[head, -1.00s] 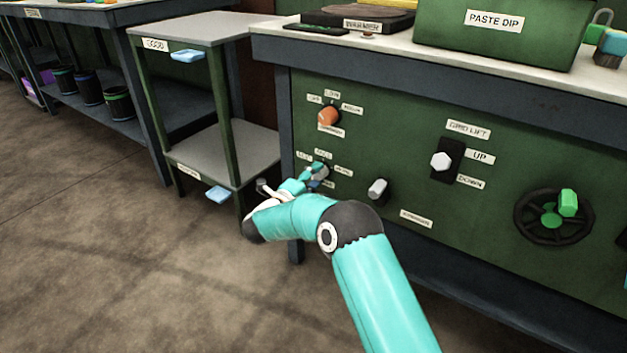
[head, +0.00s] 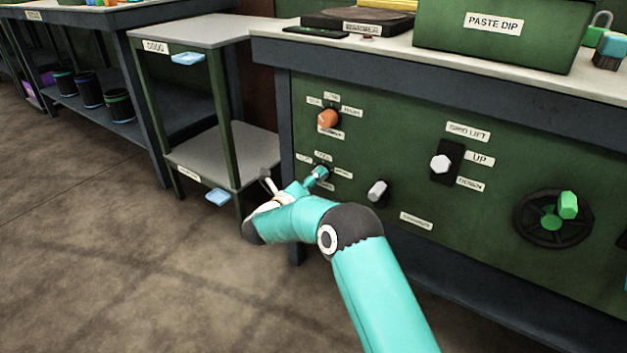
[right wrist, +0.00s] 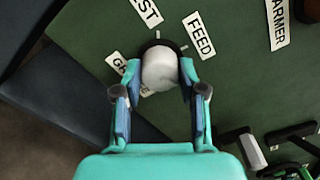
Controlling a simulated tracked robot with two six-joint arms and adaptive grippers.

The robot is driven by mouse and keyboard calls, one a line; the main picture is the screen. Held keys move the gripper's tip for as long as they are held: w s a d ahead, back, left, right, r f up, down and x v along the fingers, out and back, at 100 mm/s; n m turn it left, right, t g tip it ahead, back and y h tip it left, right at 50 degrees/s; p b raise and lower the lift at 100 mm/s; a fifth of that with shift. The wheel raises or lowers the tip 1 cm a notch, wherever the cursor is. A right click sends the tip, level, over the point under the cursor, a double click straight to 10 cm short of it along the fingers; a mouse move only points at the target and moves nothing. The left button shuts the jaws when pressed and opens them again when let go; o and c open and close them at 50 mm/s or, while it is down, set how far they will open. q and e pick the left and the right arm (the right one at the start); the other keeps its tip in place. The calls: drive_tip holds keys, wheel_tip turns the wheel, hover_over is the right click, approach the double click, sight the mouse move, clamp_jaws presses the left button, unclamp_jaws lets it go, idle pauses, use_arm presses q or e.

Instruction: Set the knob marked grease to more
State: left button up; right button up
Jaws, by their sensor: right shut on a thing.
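A pale, rounded knob (right wrist: 160,66) fills the space between my right fingertips in the right wrist view. A partly covered label beside it begins with "GR" (right wrist: 122,68), fitting the grease knob. Another label near it reads "FEED" (right wrist: 199,36), and one ending in "ST" (right wrist: 146,10) is cut by the frame edge. My right gripper (right wrist: 163,70) is shut on this knob, one finger on each side. In the head view my right gripper (head: 319,174) is at the lower left knob of the green panel and mostly covers it. My left gripper is not in view.
An orange knob (head: 327,118) sits just above the right gripper. A pale knob (head: 377,191) and a grid lift switch (head: 440,163) are to the right, then a dark handwheel (head: 535,218). A small shelf stand (head: 205,160) stands close on the left.

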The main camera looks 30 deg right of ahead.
drive_tip(key=shift+s+d+f, duration=0.15)
drive_tip(key=shift+s+d, duration=0.05)
drive_tip(key=shift+d, duration=0.1)
drive_tip(key=o, duration=1.2)
drive_tip(key=shift+w+a, duration=0.1)
drive_tip(key=shift+c, duration=0.2)
drive_tip(key=shift+a, duration=0.1)
drive_tip(key=v, duration=1.2)
drive_tip(key=shift+w, duration=0.1)
